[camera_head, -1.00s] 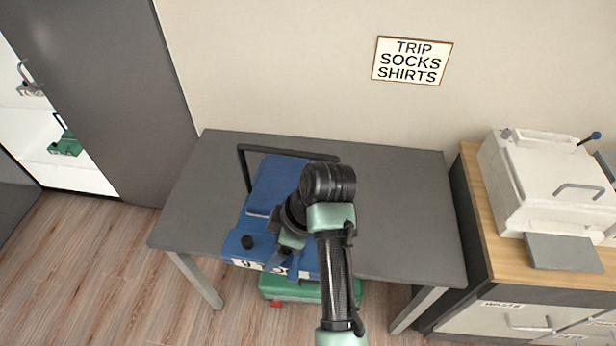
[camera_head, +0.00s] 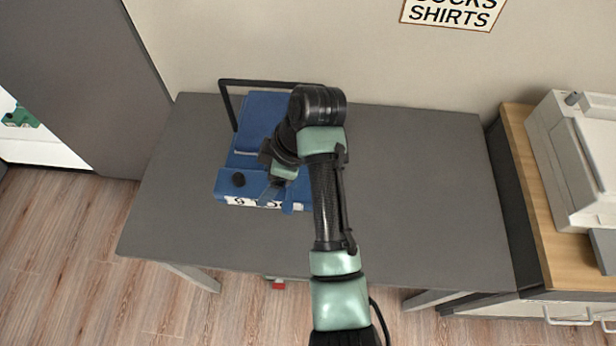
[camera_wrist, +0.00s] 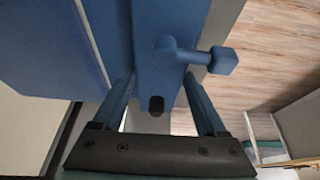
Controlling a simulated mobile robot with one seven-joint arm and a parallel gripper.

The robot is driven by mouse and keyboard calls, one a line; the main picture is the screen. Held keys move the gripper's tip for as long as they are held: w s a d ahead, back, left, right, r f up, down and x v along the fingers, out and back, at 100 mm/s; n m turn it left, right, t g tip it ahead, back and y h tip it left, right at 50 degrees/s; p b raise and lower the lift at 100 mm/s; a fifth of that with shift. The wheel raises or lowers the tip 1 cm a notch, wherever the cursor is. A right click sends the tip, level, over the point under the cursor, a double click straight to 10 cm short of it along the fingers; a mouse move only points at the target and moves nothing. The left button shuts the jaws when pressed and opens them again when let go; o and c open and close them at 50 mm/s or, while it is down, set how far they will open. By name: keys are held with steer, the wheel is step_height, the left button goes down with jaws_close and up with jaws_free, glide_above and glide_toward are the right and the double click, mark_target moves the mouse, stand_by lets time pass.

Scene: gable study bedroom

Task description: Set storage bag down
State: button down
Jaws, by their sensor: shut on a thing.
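The table is bare to the right and in front of the bag. A wooden-topped cabinet (camera_head: 530,150) with a white machine (camera_head: 590,145) stands at the right. A grey cabinet door (camera_head: 75,80) is at the left. A wall sign (camera_head: 455,14) hangs behind the table.

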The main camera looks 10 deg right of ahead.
step_height(320, 180, down, 10)
steer(key=shift+r+b, duration=0.25)
steer(key=shift+b, duration=0.2)
jaws_free()
steer(key=shift+s, duration=0.1)
steer(key=p+v, duration=0.1)
steer(key=v, duration=1.1)
